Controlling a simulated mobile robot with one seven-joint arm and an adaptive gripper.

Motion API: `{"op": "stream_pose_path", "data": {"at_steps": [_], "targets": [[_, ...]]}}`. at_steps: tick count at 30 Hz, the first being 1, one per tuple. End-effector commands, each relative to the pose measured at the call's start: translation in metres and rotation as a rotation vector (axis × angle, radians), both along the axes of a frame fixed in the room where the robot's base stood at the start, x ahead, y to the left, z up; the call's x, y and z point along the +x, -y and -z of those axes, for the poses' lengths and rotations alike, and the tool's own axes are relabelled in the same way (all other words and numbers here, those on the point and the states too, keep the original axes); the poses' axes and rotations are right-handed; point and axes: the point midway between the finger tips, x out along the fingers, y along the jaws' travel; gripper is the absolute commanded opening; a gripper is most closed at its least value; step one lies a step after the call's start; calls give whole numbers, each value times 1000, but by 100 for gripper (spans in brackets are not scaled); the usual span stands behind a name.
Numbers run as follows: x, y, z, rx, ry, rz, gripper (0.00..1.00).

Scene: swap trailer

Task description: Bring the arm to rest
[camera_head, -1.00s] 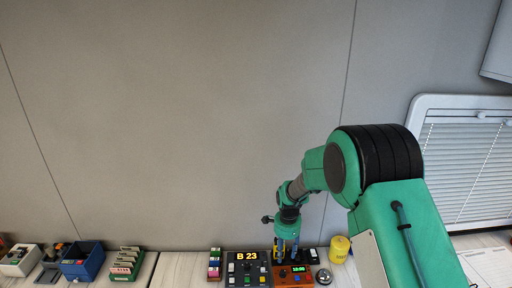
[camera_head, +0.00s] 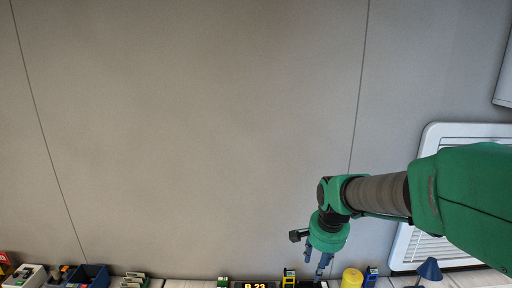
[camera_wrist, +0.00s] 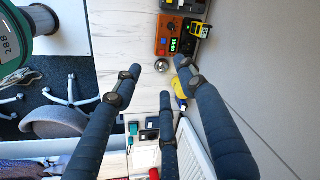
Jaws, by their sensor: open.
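My green arm comes in from the right in the head view and reaches left, with its wrist bent downward. My gripper (camera_head: 318,268) hangs in front of the wall, low in the picture. Its dark blue fingers are spread and hold nothing. In the wrist view my gripper (camera_wrist: 157,78) shows its fingers apart above the counter, with bare counter and small items seen between and beyond them. The fingers appear clear of everything.
An orange device (camera_wrist: 171,38), a yellow-and-black item (camera_wrist: 201,29), a silver bell (camera_wrist: 162,65) and a yellow can (camera_head: 352,278) stand on the counter. A blue bin (camera_head: 92,272) is far left. A blinded window (camera_head: 408,246) is right. The wall's middle is clear.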

Motion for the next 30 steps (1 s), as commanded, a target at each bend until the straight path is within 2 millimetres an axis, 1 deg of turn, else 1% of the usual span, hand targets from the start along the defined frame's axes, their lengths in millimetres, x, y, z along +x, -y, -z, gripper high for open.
{"op": "stream_pose_path", "data": {"at_steps": [1, 6, 12, 15, 22, 27, 30], "targets": [[-12, 2, -13, -6, 18, -28, 41], [-52, 8, -45, -34, 63, -137, 41], [-102, 14, -73, -75, 114, -263, 41], [-127, 17, -84, -98, 140, -327, 41], [-185, 22, -100, -158, 198, -470, 41], [-224, 25, -103, -205, 234, -567, 41], [-241, 26, -103, -228, 249, -611, 41]]}}
